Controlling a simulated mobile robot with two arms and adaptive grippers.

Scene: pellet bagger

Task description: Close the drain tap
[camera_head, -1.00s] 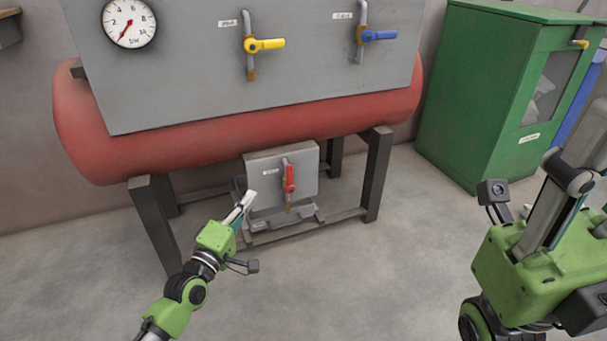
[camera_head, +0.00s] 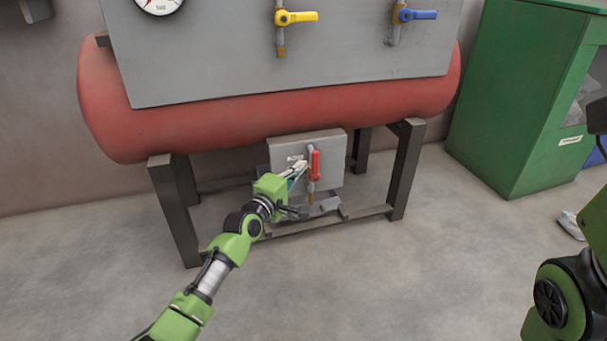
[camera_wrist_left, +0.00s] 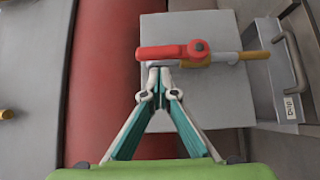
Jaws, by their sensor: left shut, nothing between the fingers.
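The drain tap's red lever (camera_head: 315,165) is upright, in line with its vertical pipe, on a small grey panel (camera_head: 333,160) under the red tank. In the left wrist view, which is turned sideways, the lever (camera_wrist_left: 170,52) lies along the brass pipe end (camera_wrist_left: 250,55). My left gripper (camera_head: 302,165) is shut and empty, just left of the lever in the head view. In the left wrist view its fingertips (camera_wrist_left: 160,68) meet beside the lever's edge; I cannot tell whether they touch it. My right gripper is not in view.
Above are a yellow lever (camera_head: 298,17) and a blue lever (camera_head: 418,15) on a large grey panel (camera_head: 350,60). A drip tray (camera_wrist_left: 279,75) sits below the tap. Dark stand legs (camera_head: 404,170) flank it. A green cabinet (camera_head: 510,120) stands right.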

